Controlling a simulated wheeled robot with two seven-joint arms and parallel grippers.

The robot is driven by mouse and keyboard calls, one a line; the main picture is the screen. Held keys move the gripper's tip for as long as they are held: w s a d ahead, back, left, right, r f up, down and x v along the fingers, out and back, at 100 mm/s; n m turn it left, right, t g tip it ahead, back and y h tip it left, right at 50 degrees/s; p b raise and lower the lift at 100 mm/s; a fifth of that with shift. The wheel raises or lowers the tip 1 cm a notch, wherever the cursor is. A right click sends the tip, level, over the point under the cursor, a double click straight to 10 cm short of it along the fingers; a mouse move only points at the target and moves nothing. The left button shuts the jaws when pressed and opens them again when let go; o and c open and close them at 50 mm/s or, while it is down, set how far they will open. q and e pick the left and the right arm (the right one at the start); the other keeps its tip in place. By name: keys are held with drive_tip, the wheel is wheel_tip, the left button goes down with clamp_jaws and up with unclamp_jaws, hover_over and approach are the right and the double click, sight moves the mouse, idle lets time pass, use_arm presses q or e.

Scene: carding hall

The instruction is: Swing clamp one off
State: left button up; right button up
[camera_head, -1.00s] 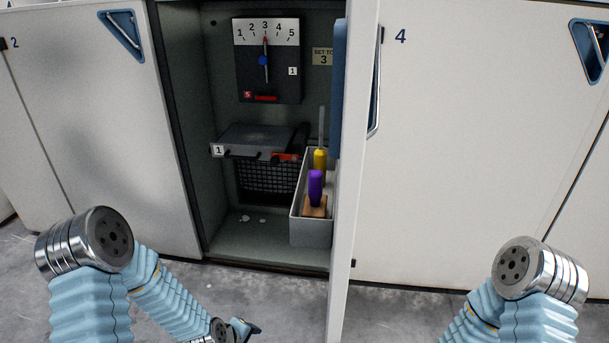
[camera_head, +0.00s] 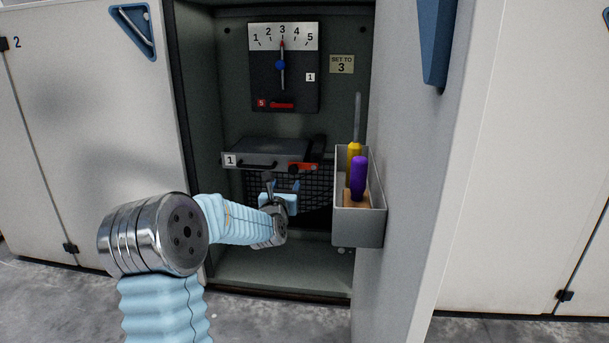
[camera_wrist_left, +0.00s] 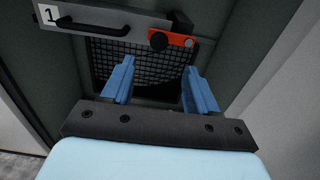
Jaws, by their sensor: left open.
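The clamp (camera_head: 303,167) is a red-orange bar at the right front of the grey drawer marked 1 (camera_head: 265,152). In the left wrist view the clamp (camera_wrist_left: 180,40) has a black knob at its left end and lies level, against the right end of the drawer front (camera_wrist_left: 100,15). My left gripper (camera_head: 282,184) is inside the cabinet, below and slightly left of the clamp in the head view. Its blue fingers (camera_wrist_left: 158,68) are apart, with nothing between them, pointing toward the mesh below the clamp. My right gripper is out of view.
A grey bin (camera_head: 360,224) holding a purple-handled tool (camera_head: 359,178) and a yellow-handled tool (camera_head: 354,150) hangs on the open door (camera_head: 430,180), right of my gripper. A dial panel (camera_head: 284,85) is above. Black wire mesh (camera_wrist_left: 125,60) lies behind my fingers.

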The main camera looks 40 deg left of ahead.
sight(293, 170)
use_arm(q)
drive_tip(key=x, duration=1.1)
drive_tip(key=shift+w+a+f, duration=0.1)
drive_tip(key=shift+w+f, duration=0.05)
drive_tip(key=shift+w, duration=0.1)
clamp_jaws()
